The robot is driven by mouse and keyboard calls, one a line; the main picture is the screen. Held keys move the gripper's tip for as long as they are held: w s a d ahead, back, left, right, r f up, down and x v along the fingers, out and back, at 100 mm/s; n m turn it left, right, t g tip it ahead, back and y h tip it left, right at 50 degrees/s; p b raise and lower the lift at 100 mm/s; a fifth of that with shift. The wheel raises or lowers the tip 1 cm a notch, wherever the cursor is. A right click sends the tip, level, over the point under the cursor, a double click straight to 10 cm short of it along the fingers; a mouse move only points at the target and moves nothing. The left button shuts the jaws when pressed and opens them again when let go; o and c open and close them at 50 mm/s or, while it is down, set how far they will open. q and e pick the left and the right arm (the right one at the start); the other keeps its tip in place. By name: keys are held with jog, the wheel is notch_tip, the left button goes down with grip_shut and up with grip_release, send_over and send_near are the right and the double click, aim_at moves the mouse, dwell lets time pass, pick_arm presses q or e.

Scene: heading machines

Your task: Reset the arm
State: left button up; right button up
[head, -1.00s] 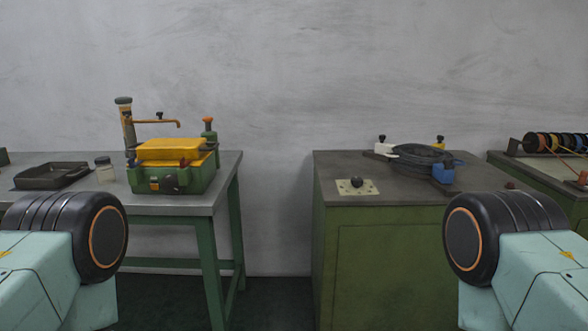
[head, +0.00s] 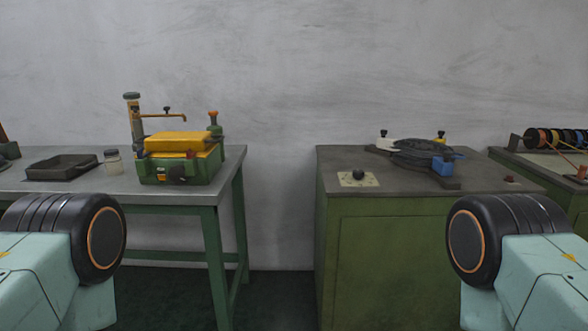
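My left arm shows at the lower left as pale green links with a round black joint with an orange ring. My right arm shows at the lower right with the same kind of joint. Neither gripper is in the head view. Both arms' joints stand in front of the tables, roughly mirrored, and they hold nothing that I can see.
On the left table (head: 112,186) stand a green and yellow machine (head: 180,160), a glass jar (head: 113,162) and a dark tray (head: 62,167). The green cabinet (head: 420,250) bears a dark fixture (head: 415,155) and a black knob (head: 358,175). Coloured spools (head: 558,138) stand far right. Floor (head: 270,300) between is clear.

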pick_arm(q)
jog(key=shift+s+a+f, duration=0.25)
jog(key=shift+s+f, duration=0.05)
jog(key=shift+s, duration=0.3)
pick_arm(e)
jog(key=shift+s+a+f, duration=0.2)
jog(key=shift+s+f, duration=0.15)
pick_arm(q)
jog(key=shift+d+r, duration=0.1)
jog(key=shift+d, duration=0.05)
pick_arm(e)
jog(key=shift+d, duration=0.15)
pick_arm(q)
jog(key=shift+w, duration=0.15)
pick_arm(e)
jog(key=shift+r, duration=0.15)
